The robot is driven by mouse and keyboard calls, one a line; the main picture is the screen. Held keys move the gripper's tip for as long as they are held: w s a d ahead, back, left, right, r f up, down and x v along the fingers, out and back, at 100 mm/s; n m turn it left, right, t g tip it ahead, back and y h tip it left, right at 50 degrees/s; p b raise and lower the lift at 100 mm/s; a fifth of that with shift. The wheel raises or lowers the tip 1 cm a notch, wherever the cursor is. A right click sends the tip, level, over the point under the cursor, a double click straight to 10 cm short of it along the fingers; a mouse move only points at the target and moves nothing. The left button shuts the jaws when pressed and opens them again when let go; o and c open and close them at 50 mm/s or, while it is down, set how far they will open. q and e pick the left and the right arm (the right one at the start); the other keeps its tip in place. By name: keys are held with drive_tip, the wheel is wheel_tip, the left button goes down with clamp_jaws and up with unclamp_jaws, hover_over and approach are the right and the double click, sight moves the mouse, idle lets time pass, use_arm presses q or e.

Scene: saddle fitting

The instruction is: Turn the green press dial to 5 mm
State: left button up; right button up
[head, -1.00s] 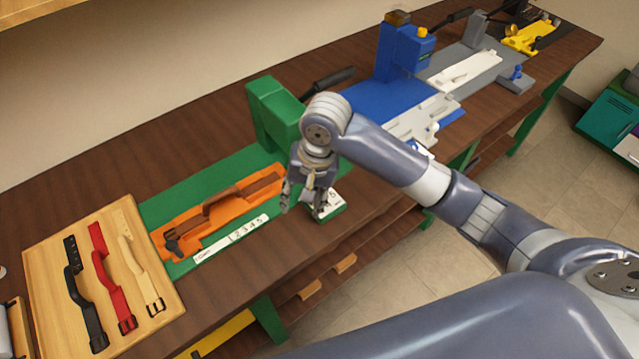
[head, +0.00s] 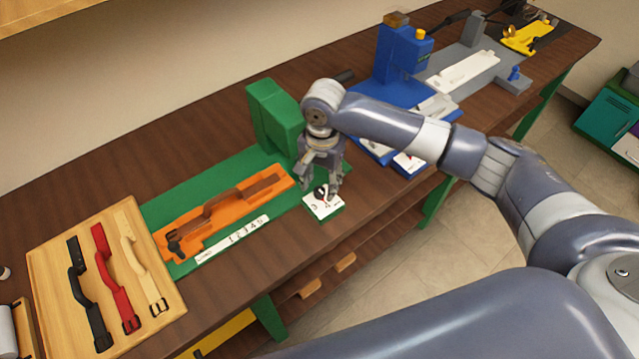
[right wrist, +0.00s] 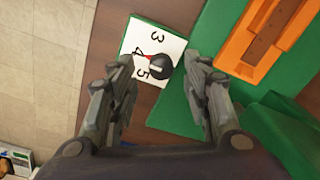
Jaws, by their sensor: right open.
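The green press (head: 275,118) stands on the bench with its dial card (head: 322,208), a white numbered plate on a green block, at the front edge. The dial's dark round knob (head: 320,192) also shows in the right wrist view (right wrist: 158,68), with the digits 3, 4 and 5 beside it. Its red mark appears to point toward the 4. My right gripper (head: 321,188) is open above the dial. In the right wrist view its fingertips (right wrist: 157,64) lie either side of the knob; I cannot tell whether they touch it. My left gripper is out of view.
An orange holder (head: 215,218) with a brown strap lies on the green base, beside a white numbered scale (head: 232,240). A wooden board (head: 60,265) with black, red and cream straps is at the left. A blue press (head: 400,55) stands further along the bench.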

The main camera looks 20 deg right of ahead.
sight(319, 193)
drive_tip(key=shift+f, duration=1.15)
drive_tip(key=shift+a, duration=0.1)
clamp_jaws()
